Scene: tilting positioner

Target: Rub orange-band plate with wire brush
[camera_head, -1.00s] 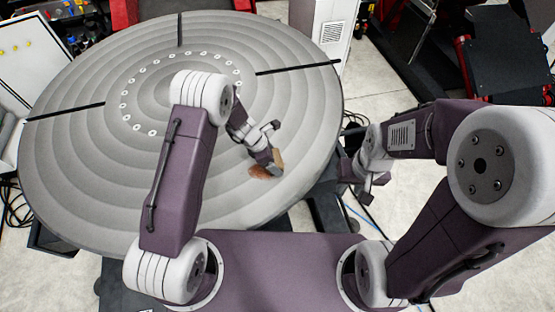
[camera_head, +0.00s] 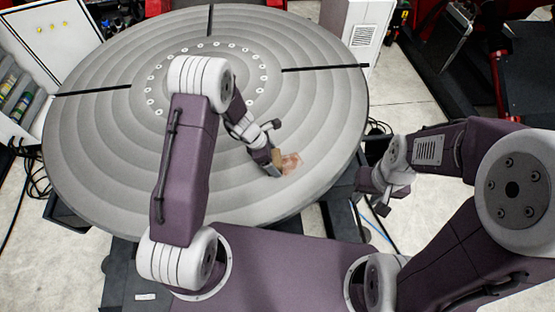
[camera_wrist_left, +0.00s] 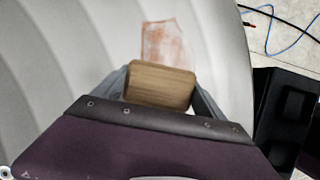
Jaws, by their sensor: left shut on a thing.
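A small rust-stained plate (camera_head: 291,163) lies on the grey round table (camera_head: 330,130) near its front right edge. It also shows in the left wrist view (camera_wrist_left: 163,42), pale with reddish-brown stains; I cannot make out an orange band. My left gripper (camera_head: 270,165) is shut on the wire brush (camera_head: 277,158), whose wooden block (camera_wrist_left: 160,85) fills the jaws. The brush is at the plate's left side in the head view and covers its near end in the wrist view. Its bristles are hidden, so contact is unclear. My right gripper (camera_head: 378,200) hangs off the table, its opening unclear.
The round table has dark radial slots and a ring of pale holes (camera_head: 262,64). A white cabinet (camera_head: 365,35) stands behind its right side. Cables (camera_wrist_left: 275,35) lie on the floor beyond the edge. Most of the tabletop is clear.

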